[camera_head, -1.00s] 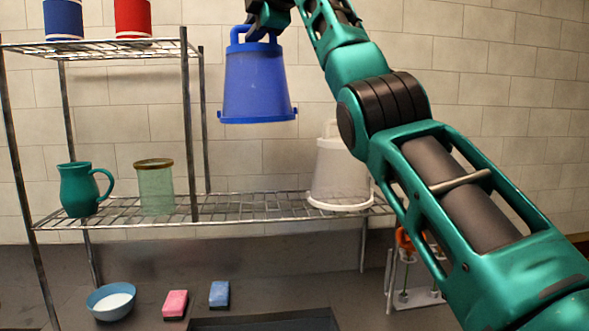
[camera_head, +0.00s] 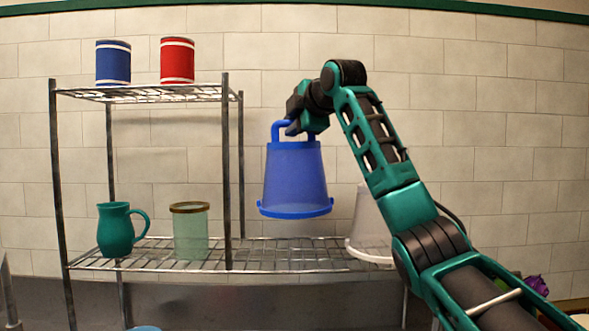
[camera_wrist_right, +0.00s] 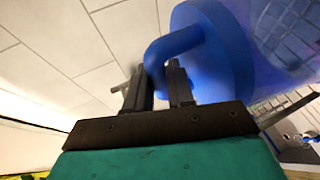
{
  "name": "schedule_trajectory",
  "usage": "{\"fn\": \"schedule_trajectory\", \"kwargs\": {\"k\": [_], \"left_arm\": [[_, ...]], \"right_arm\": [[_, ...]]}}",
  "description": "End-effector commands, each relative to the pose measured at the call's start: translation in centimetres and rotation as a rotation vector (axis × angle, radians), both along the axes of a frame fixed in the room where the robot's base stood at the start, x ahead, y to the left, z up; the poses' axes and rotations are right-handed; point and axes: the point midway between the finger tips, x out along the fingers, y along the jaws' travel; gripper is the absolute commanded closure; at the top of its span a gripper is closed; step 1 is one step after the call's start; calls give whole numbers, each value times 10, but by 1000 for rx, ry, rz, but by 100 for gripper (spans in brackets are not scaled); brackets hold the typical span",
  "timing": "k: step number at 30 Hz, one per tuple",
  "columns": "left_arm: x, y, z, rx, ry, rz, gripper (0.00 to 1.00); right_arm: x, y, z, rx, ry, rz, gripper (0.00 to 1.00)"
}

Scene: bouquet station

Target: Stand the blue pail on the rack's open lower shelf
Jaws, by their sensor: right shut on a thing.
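The blue pail (camera_head: 294,180) hangs upside down, its wide rim at the bottom, from my right gripper (camera_head: 291,130). The gripper is shut on the loop handle at its top. In the right wrist view the blue handle (camera_wrist_right: 180,45) passes between the jaws (camera_wrist_right: 160,85), with the pail (camera_wrist_right: 230,60) beyond. The pail is in the air above the right part of the rack's lower shelf (camera_head: 290,256), which has no upper shelf over it. A gap shows between its rim and the shelf wires. My left gripper is not in view.
A white pail (camera_head: 370,228) stands at the shelf's right end, partly behind my arm. A green glass jar (camera_head: 190,235) and a teal pitcher (camera_head: 117,230) stand at left. A rack post (camera_head: 226,180) rises left of the blue pail. Blue and red cans (camera_head: 177,62) stand on the upper shelf.

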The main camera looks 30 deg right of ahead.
Motion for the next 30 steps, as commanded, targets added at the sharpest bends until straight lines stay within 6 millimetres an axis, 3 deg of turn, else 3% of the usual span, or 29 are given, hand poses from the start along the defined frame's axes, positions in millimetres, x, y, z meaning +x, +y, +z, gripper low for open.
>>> {"fn": "schedule_trajectory", "kwargs": {"k": [6, 18, 29, 30], "left_arm": [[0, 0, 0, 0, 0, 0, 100], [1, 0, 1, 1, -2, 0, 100], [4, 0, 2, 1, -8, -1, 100], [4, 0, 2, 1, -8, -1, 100]], "right_arm": [[-1, 0, -44, -2, 0, 1, 100], [0, 0, -85, -1, 0, 0, 100], [0, 0, -96, 0, -3, 0, 100], [0, 0, -97, 0, 0, 0, 74]]}}
